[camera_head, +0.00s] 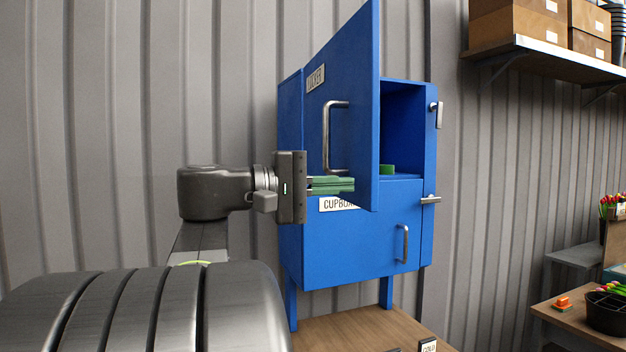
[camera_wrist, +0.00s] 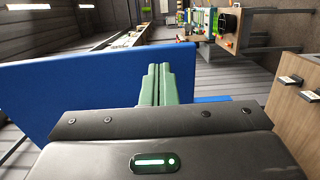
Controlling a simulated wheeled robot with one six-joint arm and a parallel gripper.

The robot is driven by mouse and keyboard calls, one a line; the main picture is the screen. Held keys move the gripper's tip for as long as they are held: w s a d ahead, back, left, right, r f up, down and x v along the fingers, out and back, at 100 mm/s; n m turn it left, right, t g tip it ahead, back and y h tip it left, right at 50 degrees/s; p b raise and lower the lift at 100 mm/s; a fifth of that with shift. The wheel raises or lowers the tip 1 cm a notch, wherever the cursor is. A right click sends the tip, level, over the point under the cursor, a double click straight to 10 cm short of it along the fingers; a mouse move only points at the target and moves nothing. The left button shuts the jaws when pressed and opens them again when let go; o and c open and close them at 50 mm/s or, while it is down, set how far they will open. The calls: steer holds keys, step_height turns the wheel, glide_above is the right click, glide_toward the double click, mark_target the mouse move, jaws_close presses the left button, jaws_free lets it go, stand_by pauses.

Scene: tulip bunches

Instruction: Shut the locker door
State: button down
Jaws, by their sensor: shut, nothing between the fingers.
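The upper compartment (camera_head: 404,125) is open, and a small green item (camera_head: 387,169) shows inside. The lower door, labelled as a cupboard, is closed. My gripper (camera_head: 352,184) is shut and empty, its green fingers pointing right at the outer face of the open door, near its lower edge. In the wrist view the shut fingers (camera_wrist: 160,84) overlap the blue door (camera_wrist: 85,97); I cannot tell whether they touch.
A wooden table (camera_head: 365,328) stands below the locker. A shelf with cardboard boxes (camera_head: 520,20) is at the upper right. Benches with tulips (camera_head: 612,204) and a dark pot (camera_head: 606,312) stand at the right. The grey corrugated wall is behind.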

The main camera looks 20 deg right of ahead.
steer(key=shift+d, duration=1.15)
